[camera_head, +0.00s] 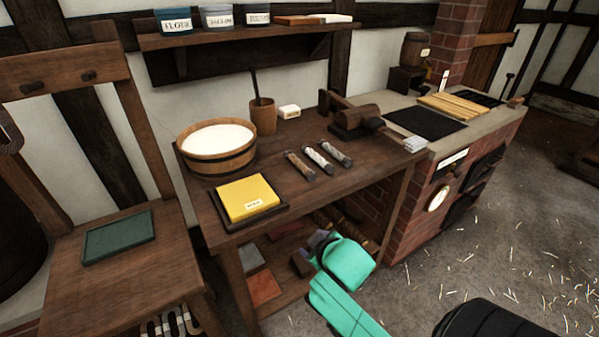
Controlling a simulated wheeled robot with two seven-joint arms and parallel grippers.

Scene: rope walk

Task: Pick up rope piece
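I cannot tell for sure which thing is the rope piece. Three short rods with dark ends lie side by side on the wooden workbench (262,178): a brown one (300,166), a whitish one (319,158) and a greyish one (336,153). Some brown round pieces (330,216) lie on the shelf under the bench, partly hidden. My teal arm (345,264), which seems to be the left, reaches low in front of that shelf. Its fingers are not clearly visible. My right gripper is not in view.
A wooden tub (217,159) with white contents, a yellow block (247,198) on a dark tray and a mortar (263,117) stand on the bench. A brick stove (455,185) adjoins at right. A wooden chair-like stand (118,270) is at left. The straw-strewn floor (480,240) is open.

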